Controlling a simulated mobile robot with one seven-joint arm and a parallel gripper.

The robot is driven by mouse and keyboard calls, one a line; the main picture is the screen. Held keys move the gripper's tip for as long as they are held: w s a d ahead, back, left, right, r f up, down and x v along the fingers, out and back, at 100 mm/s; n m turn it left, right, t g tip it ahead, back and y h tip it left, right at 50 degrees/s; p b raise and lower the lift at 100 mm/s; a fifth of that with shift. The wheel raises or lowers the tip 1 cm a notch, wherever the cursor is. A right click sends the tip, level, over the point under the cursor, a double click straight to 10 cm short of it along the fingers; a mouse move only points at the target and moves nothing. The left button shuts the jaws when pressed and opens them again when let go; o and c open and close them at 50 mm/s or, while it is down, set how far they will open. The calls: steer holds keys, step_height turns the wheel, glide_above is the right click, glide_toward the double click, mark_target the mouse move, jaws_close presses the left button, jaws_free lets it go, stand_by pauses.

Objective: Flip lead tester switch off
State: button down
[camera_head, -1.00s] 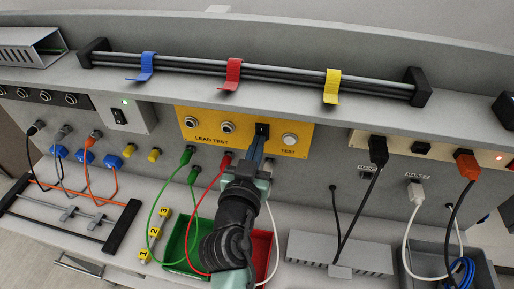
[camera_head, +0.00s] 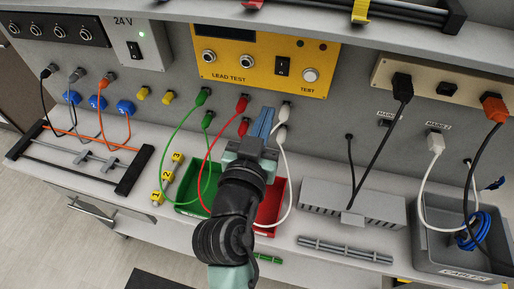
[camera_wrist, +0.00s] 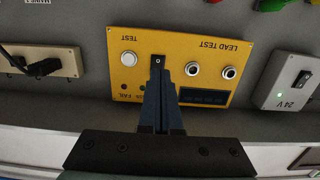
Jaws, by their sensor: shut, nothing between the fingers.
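The lead tester is a yellow panel (camera_head: 235,72) on the grey upright wall. Its black rocker switch (camera_head: 283,67) sits between the sockets and the white TEST button (camera_head: 310,75). My gripper (camera_head: 267,112) is shut and empty, its blue-grey fingers pointing up just below the panel in the head view. In the wrist view the yellow panel (camera_wrist: 205,58) appears upside down. There the switch (camera_wrist: 159,65) lies right at the tips of my gripper (camera_wrist: 157,84), which overlap its edge. I cannot tell whether they touch, or which way the rocker is set.
Green, red and white leads (camera_head: 291,185) hang in loops around my arm. A green bin (camera_head: 186,203) and a red bin (camera_head: 272,205) stand below. The 24 V switch box (camera_head: 138,44) with a lit green lamp is at left. A shelf edge runs above.

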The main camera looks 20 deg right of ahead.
steer(key=v, duration=0.2)
steer(key=f+b+v, duration=0.1)
steer(key=v, duration=0.1)
steer(key=shift+a, duration=0.1)
steer(key=shift+s+r, duration=0.1)
steer(key=shift+s, duration=0.05)
